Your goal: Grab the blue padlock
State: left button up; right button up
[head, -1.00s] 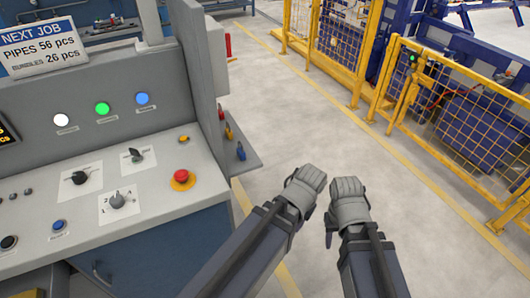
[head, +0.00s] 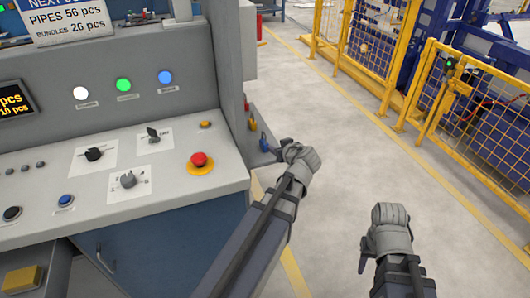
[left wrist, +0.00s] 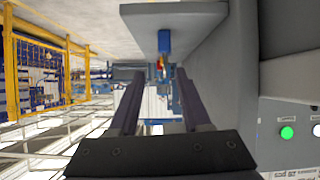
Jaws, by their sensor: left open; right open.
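The blue padlock (head: 264,144) hangs at the right side of the grey control console, at the near end of a short row of padlocks. My left gripper (head: 301,156) is just to the right of it in the head view, open and apart from it. In the left wrist view the blue padlock (left wrist: 164,41) shows beyond the spread fingers of my left gripper (left wrist: 155,80), roughly in line with the gap between them. My right gripper (head: 390,218) is open and empty over the floor, further right.
A yellow padlock (head: 251,124) and a red padlock (head: 246,106) hang behind the blue one. The console (head: 130,190) with its red emergency button (head: 199,160) fills the left. Yellow fencing (head: 470,110) stands at right, with clear floor (head: 360,130) between.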

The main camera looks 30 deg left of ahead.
aim_at(264, 133)
pick_arm(q)
jog(key=shift+n+t+y, duration=0.5)
jog(key=shift+n+t, duration=0.1)
jog(key=shift+n, duration=0.2)
jog(key=w+a, duration=0.1)
jog(key=w+a+b, duration=0.1)
jog(key=a, duration=0.1)
jog(key=w+a, duration=0.1)
jog(key=a, duration=0.1)
jog(key=shift+b, duration=0.35)
jog(key=shift+b+x, duration=0.95)
jog(key=shift+x, duration=1.95)
jog(key=shift+s+a+r, duration=0.1)
jog(key=shift+a+r, duration=0.05)
jog(key=shift+r, duration=0.05)
pick_arm(e)
notch_tip(264, 133, down, 4)
jog(key=shift+f, duration=0.25)
pick_arm(q)
jog(key=shift+c, duration=0.4)
grip_shut()
